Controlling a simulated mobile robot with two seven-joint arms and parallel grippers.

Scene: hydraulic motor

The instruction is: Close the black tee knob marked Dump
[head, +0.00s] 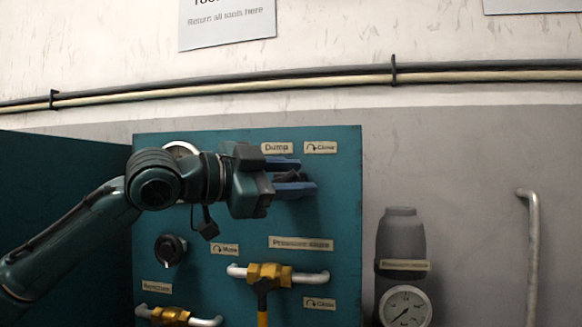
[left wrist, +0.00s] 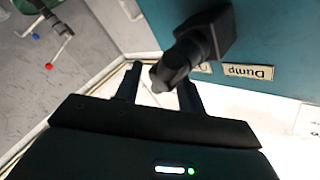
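The black tee knob (head: 291,176) is on the teal panel below the "Dump" label (head: 276,148) and beside a "Close" label (head: 320,147) with a curved arrow. My left gripper (head: 294,177) is at the knob, with one blue finger above it and one below. In the left wrist view, the knob (left wrist: 187,55) reaches between the fingertips (left wrist: 158,82). A gap shows between the knob and the left-hand finger, so the gripper looks open around it. Contact on the other side cannot be told. My right gripper is not in view.
Below are a black round knob (head: 170,249), a brass valve with a yellow handle (head: 269,274) and another brass valve (head: 170,316). A pressure gauge (head: 406,307) and a grey cylinder (head: 400,235) stand right of the panel. A bent pipe (head: 533,250) is farther right.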

